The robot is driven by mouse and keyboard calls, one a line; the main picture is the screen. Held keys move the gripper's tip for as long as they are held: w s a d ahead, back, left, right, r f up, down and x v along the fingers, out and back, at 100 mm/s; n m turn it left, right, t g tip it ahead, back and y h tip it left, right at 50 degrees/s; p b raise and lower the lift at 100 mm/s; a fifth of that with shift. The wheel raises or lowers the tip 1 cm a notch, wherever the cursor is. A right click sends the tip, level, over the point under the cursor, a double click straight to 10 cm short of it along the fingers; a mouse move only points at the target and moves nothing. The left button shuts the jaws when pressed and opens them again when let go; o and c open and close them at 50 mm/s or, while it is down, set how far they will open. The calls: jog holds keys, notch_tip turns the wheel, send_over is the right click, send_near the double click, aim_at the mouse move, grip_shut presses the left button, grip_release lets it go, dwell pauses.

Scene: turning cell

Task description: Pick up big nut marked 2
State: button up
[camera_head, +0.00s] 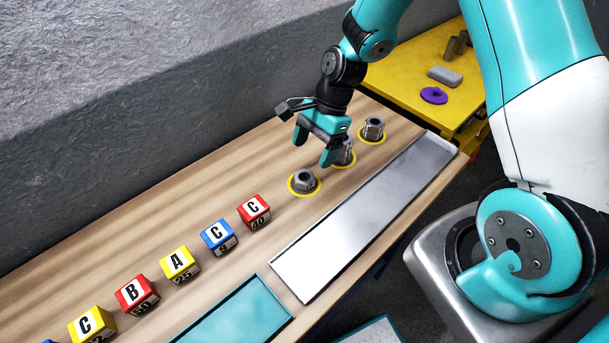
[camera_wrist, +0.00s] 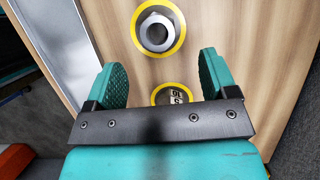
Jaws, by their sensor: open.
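Three grey metal nuts stand on yellow rings on the wooden bench. The near nut (camera_head: 304,182) lies closest to the letter blocks; it also shows in the wrist view (camera_wrist: 142,22). The middle nut (camera_head: 347,155) is partly hidden behind my gripper. The far nut (camera_head: 372,126) is at the bench's far end. My gripper (camera_head: 313,147) is open and empty, above the bench by the near and middle nuts. In the wrist view, a marked piece (camera_wrist: 177,97) on a ring shows between the fingers, partly covered by the gripper body. I cannot read which nut bears a 2.
A shiny metal tray (camera_head: 360,225) runs along the bench's front edge. Several coloured letter blocks, including a red one (camera_head: 255,211), form a row on the left. A teal tray (camera_head: 240,318) lies at the front. A yellow table (camera_head: 405,90) stands beyond the bench.

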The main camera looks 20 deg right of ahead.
aim_at(304, 176)
jog(key=shift+p+x, duration=1.1)
jog(key=shift+x, duration=2.4)
jog(key=shift+s, duration=0.2)
jog(key=shift+c, duration=0.4)
jog(key=c, duration=1)
